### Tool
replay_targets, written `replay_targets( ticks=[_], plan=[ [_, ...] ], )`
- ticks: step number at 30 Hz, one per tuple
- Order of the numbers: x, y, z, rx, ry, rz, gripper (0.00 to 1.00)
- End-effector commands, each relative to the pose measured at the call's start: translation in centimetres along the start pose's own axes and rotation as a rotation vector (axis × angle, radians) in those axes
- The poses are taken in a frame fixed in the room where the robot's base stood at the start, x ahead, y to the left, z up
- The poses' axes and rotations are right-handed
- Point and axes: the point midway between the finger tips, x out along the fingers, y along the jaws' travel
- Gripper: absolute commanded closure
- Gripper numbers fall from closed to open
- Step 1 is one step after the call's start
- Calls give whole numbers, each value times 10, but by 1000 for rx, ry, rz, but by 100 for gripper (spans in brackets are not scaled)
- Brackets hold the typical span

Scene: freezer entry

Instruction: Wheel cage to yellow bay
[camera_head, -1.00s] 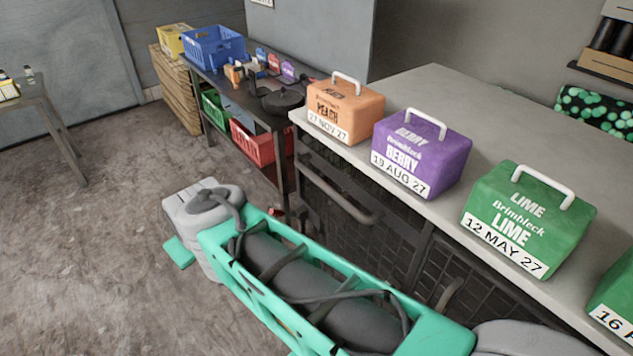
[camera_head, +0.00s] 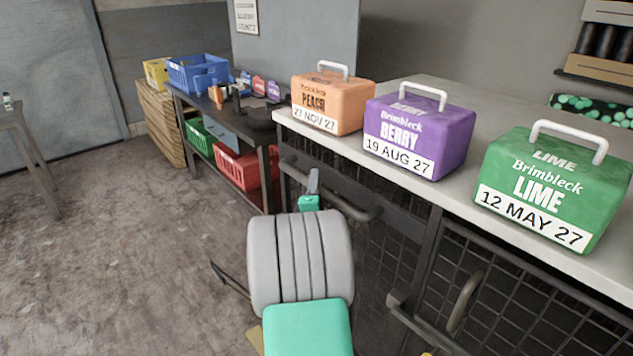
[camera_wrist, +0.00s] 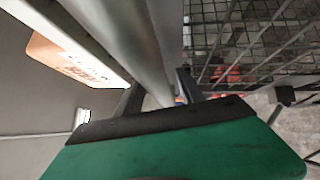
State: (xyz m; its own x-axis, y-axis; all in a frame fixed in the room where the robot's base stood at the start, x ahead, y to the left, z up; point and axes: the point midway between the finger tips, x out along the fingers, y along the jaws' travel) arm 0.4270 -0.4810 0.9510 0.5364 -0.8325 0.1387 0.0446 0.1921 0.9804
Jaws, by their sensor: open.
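A dark mesh-sided frame (camera_head: 385,250), which looks like the cage, stands under a pale top at the right; its wheels are not in view. It carries grey bar handles, one at the near left (camera_head: 345,207) and one lower right (camera_head: 464,300). My gripper (camera_head: 312,183) is mostly hidden behind my grey wrist, close to the left handle. In the wrist view, a grey bar (camera_wrist: 145,55) runs between the two dark fingers of my gripper (camera_wrist: 160,92), which are apart. I cannot tell if they touch it. No yellow bay is clearly visible.
Peach (camera_head: 332,102), berry (camera_head: 418,133) and lime (camera_head: 553,188) boxes stand on the pale top. A dark bench (camera_head: 215,115) holds a blue crate (camera_head: 198,74), with a red crate (camera_head: 240,166) below. A table (camera_head: 18,125) stands far left. The floor (camera_head: 120,240) between is clear.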

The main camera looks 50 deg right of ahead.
Motion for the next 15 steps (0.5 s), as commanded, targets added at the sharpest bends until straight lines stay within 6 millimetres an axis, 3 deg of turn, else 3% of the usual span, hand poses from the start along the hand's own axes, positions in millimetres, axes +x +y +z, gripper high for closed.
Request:
replay_targets(
  ticks=[4,11,15],
  plan=[
    [16,0,0,1,0,0,55],
    [19,0,-1,2,1,-1,55],
    [18,0,-1,2,1,-1,64]
  ],
)
